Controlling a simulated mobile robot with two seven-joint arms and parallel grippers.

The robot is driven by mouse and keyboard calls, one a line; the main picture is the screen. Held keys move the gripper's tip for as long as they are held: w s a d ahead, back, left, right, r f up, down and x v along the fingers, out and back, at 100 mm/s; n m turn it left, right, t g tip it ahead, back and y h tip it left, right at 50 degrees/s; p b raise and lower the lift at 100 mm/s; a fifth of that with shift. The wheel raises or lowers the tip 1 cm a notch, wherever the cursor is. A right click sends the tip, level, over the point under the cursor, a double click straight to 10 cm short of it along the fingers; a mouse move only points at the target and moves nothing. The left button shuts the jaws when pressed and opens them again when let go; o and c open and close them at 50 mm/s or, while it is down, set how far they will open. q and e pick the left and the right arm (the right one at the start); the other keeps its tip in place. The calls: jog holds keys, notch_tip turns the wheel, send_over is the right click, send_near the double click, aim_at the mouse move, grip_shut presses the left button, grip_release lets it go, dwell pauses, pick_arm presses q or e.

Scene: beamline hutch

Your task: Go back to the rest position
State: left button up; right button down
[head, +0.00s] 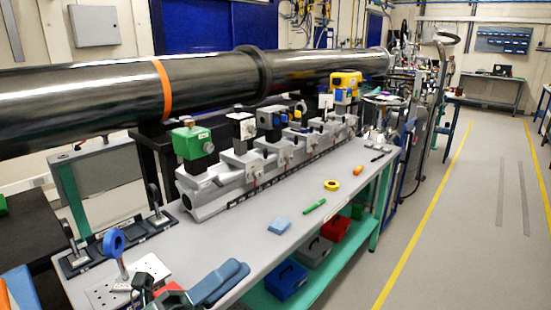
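My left gripper (158,291) shows only in part at the bottom edge of the head view, as dark parts low over the near end of the grey bench (250,262). Its fingertips are hard to make out, and I cannot tell whether it is open or shut or holds anything. A blue-grey two-lobed object (218,284) and a bit of red show just right of it. My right gripper is not in view.
A rail with several optical mounts (250,165) stands along the bench under a large dark pipe (80,98). A blue block (279,226), green marker (315,206) and yellow tape roll (331,185) lie on the bench. The right floor is clear.

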pick_arm(q)
jog(key=w+a+f+n+t+y, duration=0.1)
jog(key=a+f+n+t+y, duration=0.2)
jog(key=f+n+y, duration=0.7)
jog(key=a+f+n+t+y, duration=0.2)
jog(key=a+f+n+y, duration=0.45)
jog(key=n, duration=0.85)
jog(key=s+d+f+n+g, duration=0.1)
jog(key=s+f+n, duration=0.3)
jog(key=f, duration=0.4)
jog(key=s+f+n+g+y, duration=0.1)
jog(key=s+f+n+g, duration=0.3)
jog(key=f, duration=0.4)
jog(key=shift+s+d+g+p, duration=0.3)
jog(key=shift+s+d+p, duration=0.15)
jog(key=shift+s, duration=0.3)
